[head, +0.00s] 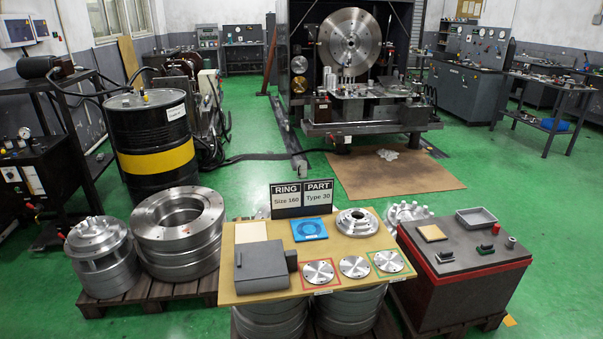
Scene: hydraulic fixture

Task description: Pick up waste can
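No thing is clearly marked as a waste can. A large black drum with a yellow band (155,150) stands on the floor at the left. Neither of my grippers is in the head view.
A wooden table (240,290) in front holds a grey box (265,266), metal discs and a sign (302,198). A grey tray (476,217) and small dark parts lie on the cabinet. Metal rings (180,222) stand on a pallet at left. Green floor (540,190) is clear at right.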

